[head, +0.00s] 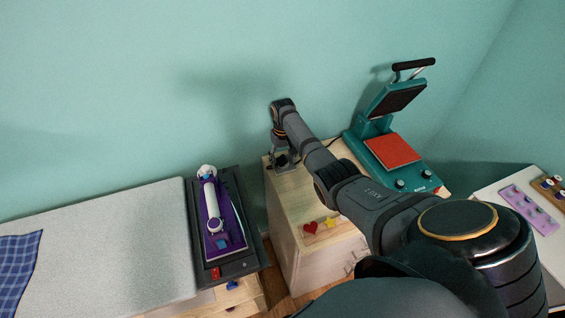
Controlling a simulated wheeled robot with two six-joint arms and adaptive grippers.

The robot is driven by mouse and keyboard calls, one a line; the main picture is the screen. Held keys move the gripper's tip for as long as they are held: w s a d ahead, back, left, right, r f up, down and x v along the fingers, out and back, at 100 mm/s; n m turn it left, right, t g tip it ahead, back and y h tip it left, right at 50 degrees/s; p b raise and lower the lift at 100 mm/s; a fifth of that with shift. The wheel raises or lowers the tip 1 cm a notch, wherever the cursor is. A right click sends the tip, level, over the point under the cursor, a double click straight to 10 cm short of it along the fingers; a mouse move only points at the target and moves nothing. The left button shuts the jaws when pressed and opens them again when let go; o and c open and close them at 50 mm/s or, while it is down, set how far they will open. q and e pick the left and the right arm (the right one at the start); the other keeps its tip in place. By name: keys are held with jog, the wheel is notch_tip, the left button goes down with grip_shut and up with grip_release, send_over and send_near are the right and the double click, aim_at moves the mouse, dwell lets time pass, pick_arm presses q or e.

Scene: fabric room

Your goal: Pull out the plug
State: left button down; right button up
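My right arm reaches in from the lower right across a wooden cabinet (290,215). Its gripper (283,165) points down at the cabinet's back left corner, close to the wall. The fingers are small and dark here, and I cannot tell whether they are open or hold anything. No plug can be made out; the area around the fingertips is too small and dark. A thin dark cord (334,141) runs from the teal heat press (371,149) toward the gripper and passes behind my arm. My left gripper is not in view.
The heat press stands open on the cabinet, with a red pad (392,151). A heart patch (310,228) and a star patch (328,222) lie near the front. Left are a purple-and-white device on a dark stand (254,262) and a grey board (110,245). A white table (490,197) stands right.

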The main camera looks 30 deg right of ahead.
aim_at(282, 157)
jog(key=shift+a, duration=0.2)
dwell(0.5)
jog(key=shift+p, duration=0.5)
jog(key=shift+c, duration=0.4)
grip_shut()
jog(key=shift+w+d+r+p, duration=0.1)
jog(key=shift+r+p, duration=1.4)
jog(key=shift+p, duration=0.05)
jog(key=shift+w+r+p, duration=0.1)
jog(key=shift+r+p, duration=1.4)
jog(key=shift+p, duration=0.05)
